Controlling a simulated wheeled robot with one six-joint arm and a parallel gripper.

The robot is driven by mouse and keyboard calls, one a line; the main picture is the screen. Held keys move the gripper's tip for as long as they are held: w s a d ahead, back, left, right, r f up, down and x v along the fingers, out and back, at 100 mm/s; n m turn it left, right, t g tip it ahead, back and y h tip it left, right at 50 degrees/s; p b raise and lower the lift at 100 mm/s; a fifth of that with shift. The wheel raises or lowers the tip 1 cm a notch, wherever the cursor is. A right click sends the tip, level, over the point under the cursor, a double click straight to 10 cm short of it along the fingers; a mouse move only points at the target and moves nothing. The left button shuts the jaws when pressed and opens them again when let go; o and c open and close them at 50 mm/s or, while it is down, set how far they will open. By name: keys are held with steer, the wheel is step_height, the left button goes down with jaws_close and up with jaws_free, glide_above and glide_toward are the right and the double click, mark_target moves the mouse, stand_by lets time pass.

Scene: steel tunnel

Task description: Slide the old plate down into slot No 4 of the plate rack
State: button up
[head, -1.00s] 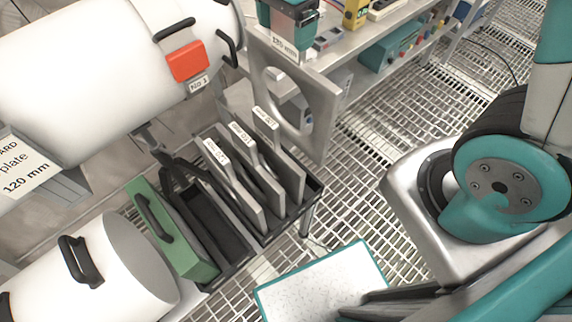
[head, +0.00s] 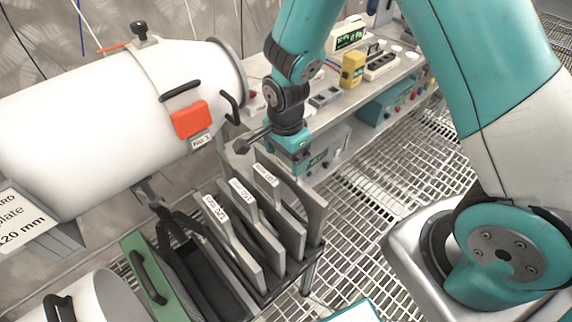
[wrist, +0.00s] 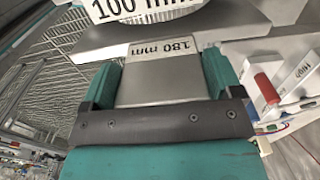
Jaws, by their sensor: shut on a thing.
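My gripper (head: 290,160) points down at the right end of the plate rack (head: 262,300). In the wrist view its fingers (wrist: 160,75) are shut on the tab of a grey metal plate (wrist: 160,88), labelled "180 mm". In the head view the held plate (head: 309,192) stands upright, behind and to the right of three grey plates with white-labelled tabs. Its lower part is hidden by the nearest of these, so I cannot tell how deep it sits. Slot numbers are not readable.
A white cylinder (head: 110,115) with a red block (head: 194,118) lies behind. A bench with instruments (head: 335,100) is close behind my gripper. Grating floor is open at right.

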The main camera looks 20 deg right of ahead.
mark_target(286, 173)
steer(key=shift+f, duration=2.05)
steer(key=o, duration=0.8)
steer(key=shift+f, duration=0.1)
step_height(286, 173, up, 12)
steer(key=shift+f+b, duration=0.2)
steer(key=shift+b, duration=0.4)
steer(key=s+a+r+n+y, duration=0.2)
steer(key=s+r+n, duration=0.6)
steer(key=s+n, duration=0.1)
steer(key=s+a+r+n+y, duration=0.2)
steer(key=s+r+n, duration=0.5)
steer(key=n, duration=0.5)
steer(key=shift+s+r+n, duration=0.3)
steer(key=shift+s+r, duration=0.05)
steer(key=shift+s, duration=0.9)
